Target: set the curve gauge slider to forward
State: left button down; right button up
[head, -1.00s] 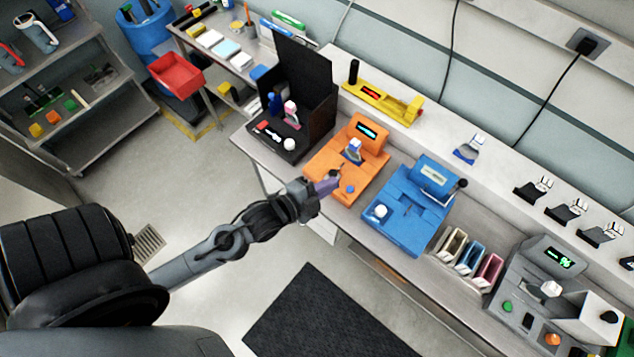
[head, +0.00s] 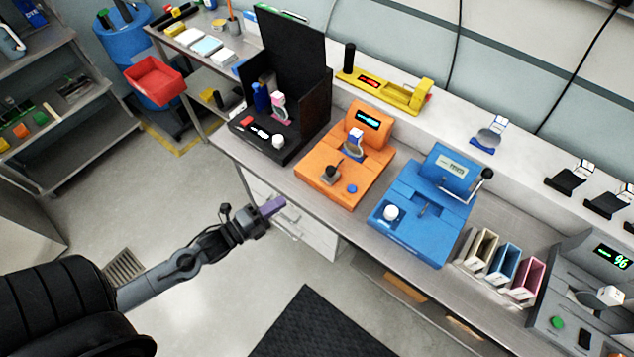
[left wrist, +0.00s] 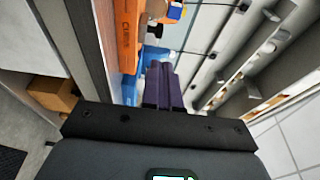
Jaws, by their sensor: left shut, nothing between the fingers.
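The orange module (head: 335,183) stands on the bench with a lit display, a white-and-blue piece (head: 354,143), a dark knob (head: 331,173) and a blue button (head: 352,189). It also shows in the left wrist view (left wrist: 126,55), with part of a dark label that seems to start with "CU". I take it for the curve gauge. The dark knob sits toward its front left; which position that is I cannot read. My left gripper (head: 272,206), with purple fingers, is shut and empty, in front of the bench edge and apart from the module. My right gripper is out of view.
A black case (head: 318,110) stands left of the orange module, and a blue module (head: 415,235) with a lever stands right. A yellow device (head: 390,96) lies on the shelf behind. Floor in front of the bench is clear around a dark mat (head: 315,325).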

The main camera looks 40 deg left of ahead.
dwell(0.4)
pick_arm(q)
send_near(326, 173)
jog(key=w, duration=0.3)
jog(key=w+d, duration=0.1)
jog(key=shift+w+r, duration=0.3)
jog(key=shift+w, duration=0.1)
jog(key=shift+w+d+f, duration=0.1)
jog(key=shift+w+d, duration=0.1)
jog(key=shift+w, duration=0.75)
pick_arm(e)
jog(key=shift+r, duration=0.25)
